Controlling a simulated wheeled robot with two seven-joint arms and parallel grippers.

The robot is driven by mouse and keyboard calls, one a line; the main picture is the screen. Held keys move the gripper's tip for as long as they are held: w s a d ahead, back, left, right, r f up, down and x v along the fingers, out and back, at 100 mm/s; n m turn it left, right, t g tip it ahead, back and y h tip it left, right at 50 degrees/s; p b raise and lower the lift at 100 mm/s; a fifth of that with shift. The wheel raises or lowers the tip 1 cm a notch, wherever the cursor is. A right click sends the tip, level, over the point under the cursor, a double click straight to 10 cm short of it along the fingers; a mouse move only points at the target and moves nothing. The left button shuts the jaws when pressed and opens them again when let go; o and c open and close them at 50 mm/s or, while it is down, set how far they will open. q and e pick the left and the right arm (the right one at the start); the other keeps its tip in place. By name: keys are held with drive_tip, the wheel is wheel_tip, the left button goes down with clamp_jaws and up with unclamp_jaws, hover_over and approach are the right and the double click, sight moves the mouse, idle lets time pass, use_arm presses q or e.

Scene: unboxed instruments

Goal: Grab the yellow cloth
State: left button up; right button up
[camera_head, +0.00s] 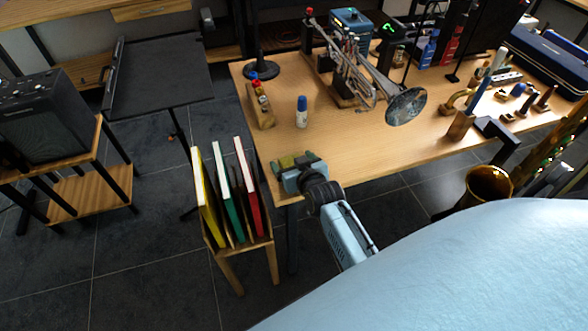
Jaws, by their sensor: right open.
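A small olive-yellow patch (287,160), which looks like the yellow cloth, lies at the front left edge of the wooden table (350,150). Its shape is hard to make out, because my right gripper (298,166) is right over it and hides part of it. The right gripper is open, with its fingers at the patch. I cannot tell whether they touch it. My left gripper is not in view.
A white bottle with a blue cap (302,113) and a wooden block with small bottles (261,106) stand just behind. A trumpet (365,75) is further back. A rack of yellow, green and red folders (232,195) stands left of the table.

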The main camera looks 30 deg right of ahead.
drive_tip(key=shift+w+f, duration=0.15)
drive_tip(key=shift+w, duration=0.15)
drive_tip(key=c, duration=1.1)
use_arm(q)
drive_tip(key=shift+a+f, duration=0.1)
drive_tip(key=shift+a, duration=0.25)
